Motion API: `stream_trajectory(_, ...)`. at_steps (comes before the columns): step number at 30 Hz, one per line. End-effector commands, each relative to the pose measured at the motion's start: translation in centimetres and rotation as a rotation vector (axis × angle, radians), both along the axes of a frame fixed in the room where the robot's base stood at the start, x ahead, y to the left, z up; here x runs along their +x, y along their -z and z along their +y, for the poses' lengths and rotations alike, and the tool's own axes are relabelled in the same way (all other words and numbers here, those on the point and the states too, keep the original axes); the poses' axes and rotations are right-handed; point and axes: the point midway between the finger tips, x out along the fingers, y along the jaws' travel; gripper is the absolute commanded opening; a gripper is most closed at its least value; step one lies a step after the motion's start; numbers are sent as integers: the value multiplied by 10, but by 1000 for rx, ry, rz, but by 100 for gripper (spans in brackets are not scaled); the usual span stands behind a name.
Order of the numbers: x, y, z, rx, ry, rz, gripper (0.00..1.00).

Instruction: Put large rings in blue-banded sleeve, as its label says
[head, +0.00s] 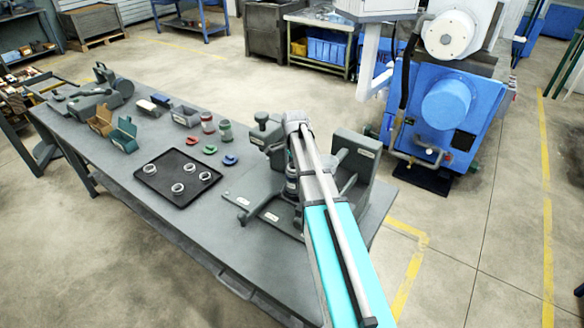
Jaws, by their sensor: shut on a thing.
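Several pale metal rings (177,188) lie apart on a black tray (166,197) on the workbench; their sizes are hard to compare. A red-banded sleeve (207,123) and a green-banded sleeve (225,131) stand behind the tray. I cannot make out a blue-banded sleeve. My gripper (291,188) is low over the grey fixture (248,188) at the bench's right end, mostly hidden by my arm. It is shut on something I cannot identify. Label text is too small to read.
Upright grey fixture blocks (356,155) stand close right of my gripper. Small open boxes (124,133) and a grey bin (186,115) stand farther left on the bench. A blue machine (440,110) stands beyond the right end. The bench front left of the fixture is clear.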

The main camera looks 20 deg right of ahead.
Motion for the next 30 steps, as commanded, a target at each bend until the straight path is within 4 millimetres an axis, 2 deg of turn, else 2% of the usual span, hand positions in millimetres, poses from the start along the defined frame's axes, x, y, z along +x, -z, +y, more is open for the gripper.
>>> stream_trajectory(13,0,1,0,0,0,0,20)
stream_trajectory(14,0,1,0,0,0,0,77)
stream_trajectory(18,0,1,0,0,0,0,100)
stream_trajectory(30,0,1,0,0,0,0,100)
